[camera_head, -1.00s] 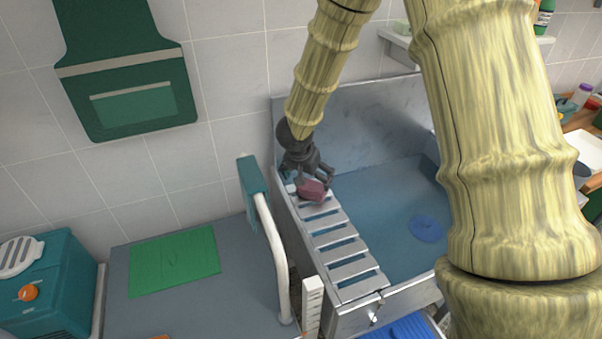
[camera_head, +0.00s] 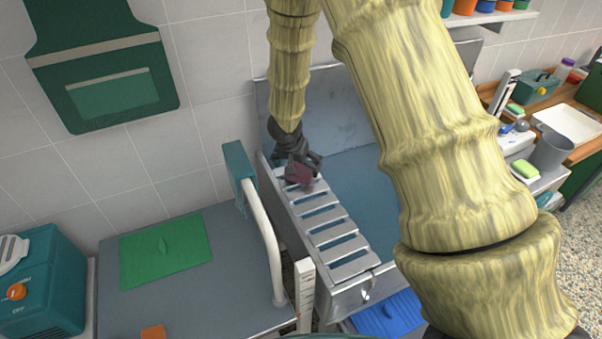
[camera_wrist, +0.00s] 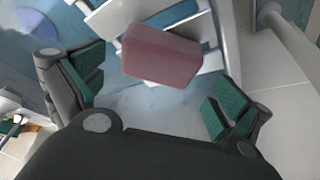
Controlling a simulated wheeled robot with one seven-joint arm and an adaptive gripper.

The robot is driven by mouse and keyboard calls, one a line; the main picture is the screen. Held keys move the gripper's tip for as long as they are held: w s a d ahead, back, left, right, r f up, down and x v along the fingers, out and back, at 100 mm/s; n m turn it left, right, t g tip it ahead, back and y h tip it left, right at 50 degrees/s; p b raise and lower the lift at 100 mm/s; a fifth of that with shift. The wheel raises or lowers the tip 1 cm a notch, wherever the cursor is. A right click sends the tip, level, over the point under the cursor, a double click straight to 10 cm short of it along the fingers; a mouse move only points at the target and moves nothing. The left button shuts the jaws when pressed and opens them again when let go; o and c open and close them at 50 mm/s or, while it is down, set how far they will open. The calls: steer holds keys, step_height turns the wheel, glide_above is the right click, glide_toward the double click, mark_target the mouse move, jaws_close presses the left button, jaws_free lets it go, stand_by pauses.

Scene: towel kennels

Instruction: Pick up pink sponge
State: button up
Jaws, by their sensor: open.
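The pink sponge (camera_head: 299,174) lies at the far end of the slatted metal rack on the tub's left side. In the wrist view the pink sponge (camera_wrist: 162,56) is a rounded block resting over the pale slats (camera_wrist: 110,20). My gripper (camera_head: 303,165) is at the sponge, partly overlapping it in the head view. In the wrist view my gripper (camera_wrist: 155,100) is open, its green-padded fingers spread wide. The sponge is ahead of and between the fingers, with no visible contact.
The metal tub (camera_head: 350,178) has high walls behind and right of the rack. A white rail (camera_head: 267,245) with a teal end stands left of it. A grey table (camera_head: 200,290) holds a green mat (camera_head: 165,250). A blue mat (camera_head: 392,314) lies in front.

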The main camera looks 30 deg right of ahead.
mark_target(300, 168)
steer(key=shift+x, duration=2)
steer(key=shift+r, duration=0.1)
steer(key=c, duration=0.8)
steer(key=shift+r, duration=1.65)
steer(key=s+a+b, duration=0.1)
steer(key=s+b, duration=0.1)
steer(key=s, duration=0.2)
steer(key=s+a+r+b, duration=0.1)
steer(key=s+a+b, duration=0.1)
steer(key=s, duration=0.3)
steer(key=s+a+b, duration=0.1)
steer(key=s+b, duration=0.1)
steer(key=s, duration=0.2)
steer(key=shift+s+a+r, duration=0.15)
steer(key=shift+s+a, duration=0.1)
steer(key=shift+a, duration=0.05)
steer(key=shift+s+a+r, duration=0.1)
steer(key=shift+s, duration=0.35)
steer(key=shift+s+a+r, duration=0.1)
steer(key=shift+s+a, duration=0.05)
steer(key=shift+s, duration=0.3)
